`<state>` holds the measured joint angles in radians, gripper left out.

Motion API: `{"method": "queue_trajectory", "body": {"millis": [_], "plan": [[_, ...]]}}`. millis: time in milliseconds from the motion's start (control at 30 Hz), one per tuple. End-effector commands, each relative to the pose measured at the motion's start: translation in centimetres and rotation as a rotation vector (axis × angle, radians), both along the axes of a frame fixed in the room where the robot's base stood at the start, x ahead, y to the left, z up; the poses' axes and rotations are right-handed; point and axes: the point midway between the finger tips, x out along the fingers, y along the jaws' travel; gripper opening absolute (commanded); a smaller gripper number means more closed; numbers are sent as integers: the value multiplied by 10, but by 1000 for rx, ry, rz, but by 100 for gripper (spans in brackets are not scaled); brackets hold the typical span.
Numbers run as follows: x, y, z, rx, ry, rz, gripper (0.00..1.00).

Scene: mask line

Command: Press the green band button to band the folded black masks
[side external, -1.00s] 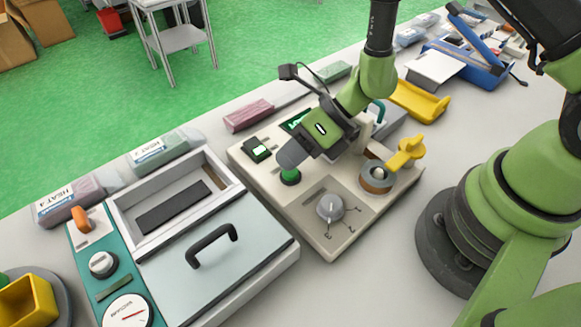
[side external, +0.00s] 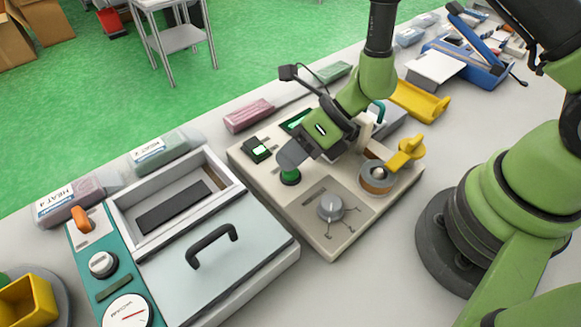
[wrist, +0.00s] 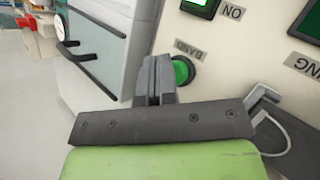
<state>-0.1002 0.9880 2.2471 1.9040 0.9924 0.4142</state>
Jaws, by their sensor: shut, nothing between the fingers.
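The green band button (side external: 290,177) stands on the beige banding machine (side external: 335,245), below a lit green switch (side external: 258,148). In the wrist view the green button (wrist: 181,71) sits beside the label BAND, just right of my fingertips. My gripper (side external: 284,160) is shut and empty, with its tips just above or at the button in the side view. I cannot tell whether they touch it. In the wrist view my closed fingers (wrist: 153,75) cover part of the button's left side. Folded black masks are hard to make out; my gripper hides part of the machine.
A vacuum sealer (side external: 215,262) with a black handle stands left of the machine, a dark slab (side external: 174,206) in its tray. A yellow lever (side external: 405,152) and tape roll (side external: 376,178) rise at the machine's right. Pink (side external: 249,115) and green packs lie behind.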

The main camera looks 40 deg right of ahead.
Motion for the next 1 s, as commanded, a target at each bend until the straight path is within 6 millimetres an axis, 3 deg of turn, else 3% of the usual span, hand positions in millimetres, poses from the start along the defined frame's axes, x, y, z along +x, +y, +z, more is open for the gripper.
{"method": "queue_trajectory", "body": {"millis": [200,567,1000], "plan": [[0,0,11,-1,-1,1,0],[0,0,14,-1,-1,1,0],[0,0,55,1,-3,2,0]]}}
